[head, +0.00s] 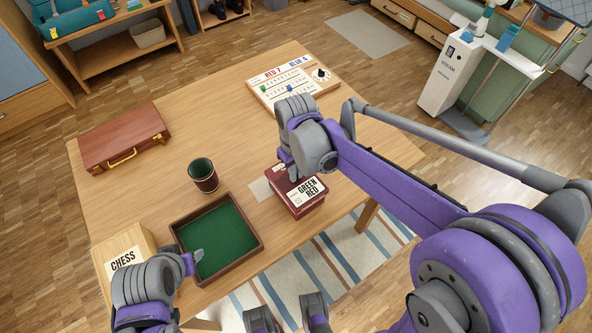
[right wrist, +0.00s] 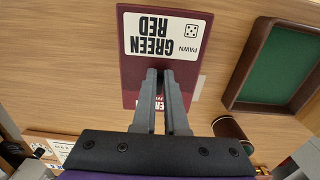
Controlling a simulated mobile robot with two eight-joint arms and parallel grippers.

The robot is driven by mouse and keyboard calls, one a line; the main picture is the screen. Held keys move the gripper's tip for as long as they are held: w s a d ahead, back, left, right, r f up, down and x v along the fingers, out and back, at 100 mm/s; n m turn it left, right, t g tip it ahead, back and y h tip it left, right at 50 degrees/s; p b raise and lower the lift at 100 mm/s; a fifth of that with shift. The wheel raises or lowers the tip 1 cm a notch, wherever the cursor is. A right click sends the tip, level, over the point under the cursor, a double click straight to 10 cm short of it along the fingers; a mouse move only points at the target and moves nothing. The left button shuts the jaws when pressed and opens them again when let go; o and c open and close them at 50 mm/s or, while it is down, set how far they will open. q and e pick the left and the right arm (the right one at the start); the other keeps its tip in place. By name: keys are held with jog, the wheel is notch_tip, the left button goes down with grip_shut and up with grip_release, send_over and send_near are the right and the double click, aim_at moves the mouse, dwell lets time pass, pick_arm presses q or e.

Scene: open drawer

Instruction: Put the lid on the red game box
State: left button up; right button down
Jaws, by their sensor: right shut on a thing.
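The dark red lid with a white "GREEN RED" label (head: 308,187) is near the right front table edge; it also shows in the right wrist view (right wrist: 133,72). My right gripper (right wrist: 165,73) is shut on the lid, its fingers close together over it. In the head view that gripper (head: 292,172) hides part of the lid. Dark red sides of the red game box (head: 311,208) show below the lid; I cannot tell whether it is fully seated.
A green-lined tray (head: 178,240), a dark cup (head: 203,180), a chess box (head: 120,262), a brown case (head: 125,137) and a white scoreboard (head: 292,82) are on the table. A pale patch (head: 261,188) lies left of the box. The table's middle is clear.

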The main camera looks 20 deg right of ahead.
jog(key=shift+f+b, duration=0.75)
jog(key=shift+f, duration=0.4)
dwell(0.4)
jog(key=c, duration=0.9)
grip_release()
notch_tip(320, 180, up, 11)
jog(key=shift+f+p, duration=0.1)
jog(key=shift+p, duration=0.5)
jog(key=s+d+m+t+p, duration=0.1)
jog(key=s+d, duration=0.1)
jog(key=s, duration=0.2)
jog(key=s+d+f+m+t+p, duration=0.1)
jog(key=s+d+t+p, duration=0.1)
jog(key=s, duration=0.3)
jog(key=s+d+m+t+p, duration=0.2)
jog(key=s, duration=0.3)
jog(key=shift+s+d+f, duration=0.1)
jog(key=shift+d+f, duration=0.25)
jog(key=shift+f, duration=0.05)
